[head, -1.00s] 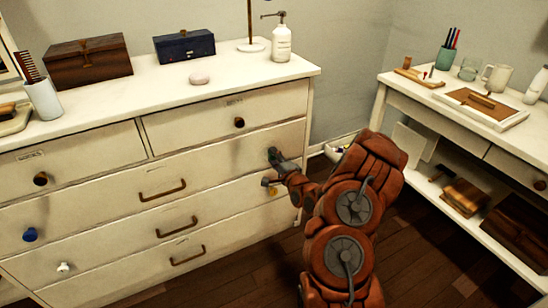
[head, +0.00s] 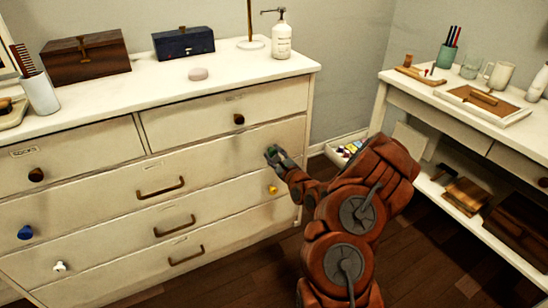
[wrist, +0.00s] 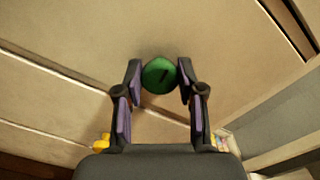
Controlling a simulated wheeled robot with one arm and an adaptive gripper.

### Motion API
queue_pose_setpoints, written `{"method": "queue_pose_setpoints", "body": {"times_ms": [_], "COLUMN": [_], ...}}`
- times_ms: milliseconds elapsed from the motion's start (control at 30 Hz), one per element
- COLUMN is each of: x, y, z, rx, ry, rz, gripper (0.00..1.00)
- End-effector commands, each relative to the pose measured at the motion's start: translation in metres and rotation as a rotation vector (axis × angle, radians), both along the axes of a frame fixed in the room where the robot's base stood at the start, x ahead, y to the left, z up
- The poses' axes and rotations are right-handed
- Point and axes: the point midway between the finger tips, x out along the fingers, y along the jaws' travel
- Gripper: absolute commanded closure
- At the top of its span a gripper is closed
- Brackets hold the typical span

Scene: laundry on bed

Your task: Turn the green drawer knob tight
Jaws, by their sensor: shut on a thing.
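The green knob (head: 271,149) is on the right part of the dresser's upper long drawer (head: 215,160). My gripper (head: 274,156) reaches the drawer front from the right. In the wrist view my gripper (wrist: 160,82) is shut on the knob, with one finger on each side. The knob's base and any gap behind it are hidden.
A yellow knob (head: 272,188) is on the drawer below, close under my gripper. Blue (head: 25,232) and white (head: 60,266) knobs are at left. Brown handles (head: 161,187) stick out from the drawers.

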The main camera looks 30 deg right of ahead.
Motion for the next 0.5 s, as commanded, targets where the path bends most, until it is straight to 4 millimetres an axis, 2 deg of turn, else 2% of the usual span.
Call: {"method": "queue_pose_setpoints", "body": {"times_ms": [200, 500], "x": [-0.0002, -0.0002], "y": [-0.0003, -0.0004], "z": [-0.002, -0.0013], "rx": [0.114, 0.181], "ry": [-0.006, -0.013], "rz": [0.0, -0.001], "gripper": [0.97, 0.96]}}
